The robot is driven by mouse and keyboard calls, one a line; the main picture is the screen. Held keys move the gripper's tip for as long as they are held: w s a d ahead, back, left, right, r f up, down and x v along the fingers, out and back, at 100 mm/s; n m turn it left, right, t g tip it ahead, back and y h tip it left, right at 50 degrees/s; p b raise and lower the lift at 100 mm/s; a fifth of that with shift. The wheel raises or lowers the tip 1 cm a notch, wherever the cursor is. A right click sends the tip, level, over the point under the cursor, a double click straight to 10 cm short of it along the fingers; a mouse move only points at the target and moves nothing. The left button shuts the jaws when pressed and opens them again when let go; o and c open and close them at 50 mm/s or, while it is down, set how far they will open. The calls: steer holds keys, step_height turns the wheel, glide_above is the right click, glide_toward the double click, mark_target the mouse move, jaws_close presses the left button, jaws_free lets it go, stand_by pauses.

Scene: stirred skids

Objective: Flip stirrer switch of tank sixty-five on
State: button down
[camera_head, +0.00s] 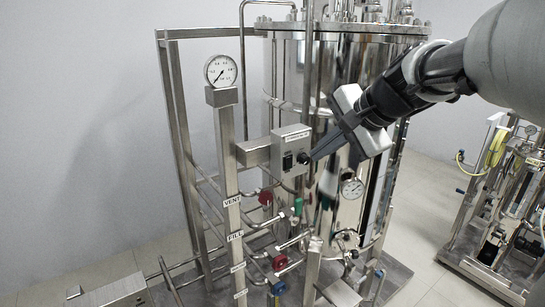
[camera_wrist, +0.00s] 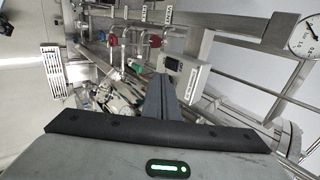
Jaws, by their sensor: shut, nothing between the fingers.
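A grey switch box (camera_head: 290,148) sits on a bracket in front of the steel tank (camera_head: 345,75). A small label is on its top edge, too small to read surely.
A gauge (camera_head: 221,71) tops the post left of the box. Pipes with a red valve handle (camera_head: 265,198) and a green one (camera_head: 298,207) lie below. A second gauge (camera_head: 352,187) is on the tank. Another skid (camera_head: 510,190) stands right, with floor between.

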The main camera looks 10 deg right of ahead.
steer(key=shift+v, duration=2.2)
step_height(320, 180, down, 2)
steer(key=b, duration=0.9)
steer(key=shift+f, duration=0.15)
steer(key=shift+s+r+b, duration=0.2)
steer(key=shift+r+b, duration=0.15)
steer(key=shift+b, duration=0.25)
